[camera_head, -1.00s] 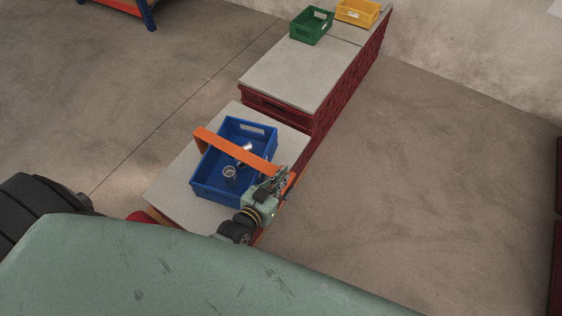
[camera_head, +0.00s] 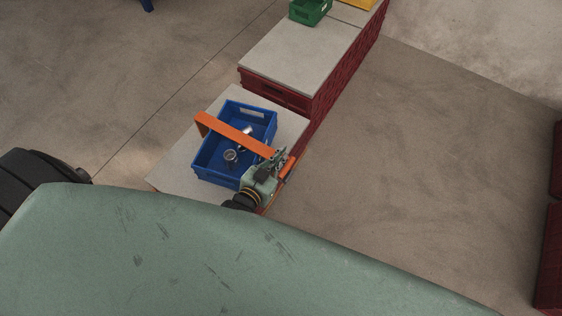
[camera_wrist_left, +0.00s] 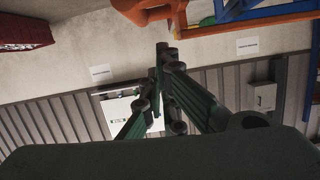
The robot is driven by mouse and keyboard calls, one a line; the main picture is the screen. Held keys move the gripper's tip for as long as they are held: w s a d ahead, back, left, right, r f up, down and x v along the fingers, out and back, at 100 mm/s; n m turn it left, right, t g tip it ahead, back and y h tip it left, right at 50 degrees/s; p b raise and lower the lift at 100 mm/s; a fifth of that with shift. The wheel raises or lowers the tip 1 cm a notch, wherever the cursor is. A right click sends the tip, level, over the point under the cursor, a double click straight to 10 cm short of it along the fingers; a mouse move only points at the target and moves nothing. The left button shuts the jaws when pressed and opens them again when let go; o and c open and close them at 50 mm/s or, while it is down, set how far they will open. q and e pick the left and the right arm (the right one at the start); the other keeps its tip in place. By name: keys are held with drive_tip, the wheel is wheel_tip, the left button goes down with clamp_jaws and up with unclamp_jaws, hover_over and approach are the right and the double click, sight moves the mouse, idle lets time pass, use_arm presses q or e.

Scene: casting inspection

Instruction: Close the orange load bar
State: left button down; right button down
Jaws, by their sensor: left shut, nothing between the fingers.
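The orange load bar (camera_head: 232,133) lies across the top of a blue crate (camera_head: 214,177) in the head view, from its left side to its right side. A silver metal part (camera_head: 230,156) and a second one (camera_head: 246,131) lie in the crate. My left gripper (camera_head: 281,154) is at the right end of the bar, shut with nothing between its fingers. Whether it touches the bar I cannot tell. In the left wrist view its fingertips (camera_wrist_left: 163,50) are together, just below a blurred orange piece (camera_wrist_left: 150,10). My right gripper is not in view.
The blue crate stands on a grey-topped stand (camera_head: 180,160). Behind it is a longer grey-topped red stand (camera_head: 290,60) with a green crate (camera_head: 310,12) and a yellow crate (camera_head: 358,4).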

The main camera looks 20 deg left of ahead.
use_arm(q)
drive_tip(key=a+v, duration=0.1)
drive_tip(key=v, duration=0.9)
drive_tip(key=shift+r+b, duration=0.3)
drive_tip(key=shift+b, duration=0.05)
